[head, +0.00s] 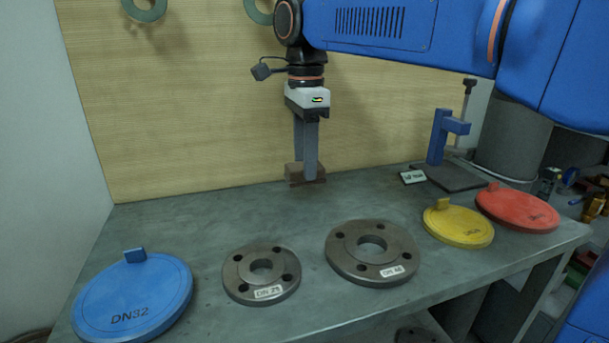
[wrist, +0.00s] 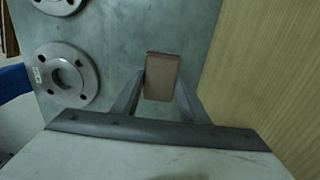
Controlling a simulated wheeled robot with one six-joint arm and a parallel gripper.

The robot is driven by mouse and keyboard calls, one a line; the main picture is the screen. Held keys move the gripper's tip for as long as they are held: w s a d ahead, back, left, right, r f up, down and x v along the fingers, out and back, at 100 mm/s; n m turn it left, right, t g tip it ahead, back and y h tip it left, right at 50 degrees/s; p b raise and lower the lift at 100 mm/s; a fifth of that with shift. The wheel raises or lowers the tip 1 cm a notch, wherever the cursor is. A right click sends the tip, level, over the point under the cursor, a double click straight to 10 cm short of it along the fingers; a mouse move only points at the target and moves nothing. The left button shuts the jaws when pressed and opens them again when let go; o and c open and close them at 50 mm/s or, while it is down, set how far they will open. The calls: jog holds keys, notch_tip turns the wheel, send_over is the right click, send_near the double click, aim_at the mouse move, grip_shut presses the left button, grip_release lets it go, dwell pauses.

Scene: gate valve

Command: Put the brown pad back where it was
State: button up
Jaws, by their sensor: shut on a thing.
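The brown pad (head: 293,174) is a small brown block at the back of the grey-green bench, near the wooden back panel. My gripper (head: 306,178) points straight down and is shut on the pad, with a finger on each side. In the wrist view the pad (wrist: 161,77) shows as a brown rectangle between the two fingertips (wrist: 160,88). I cannot tell whether the pad touches the bench or hangs just above it.
A blue DN32 disc (head: 132,297), a DN 25 flange (head: 261,274), a larger flange (head: 373,252), a yellow disc (head: 458,225) and a red disc (head: 517,210) lie along the bench. A blue stand (head: 440,145) on a dark base with a small label (head: 412,177) is back right. The bench's back left is clear.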

notch_tip(320, 180, down, 4)
jog(key=shift+r, duration=0.25)
jog(key=shift+w+f, duration=0.2)
jog(key=shift+f, duration=0.05)
jog(key=shift+f, duration=0.1)
jog(key=o, duration=1.1)
notch_tip(320, 180, up, 12)
jog(key=shift+s, duration=0.15)
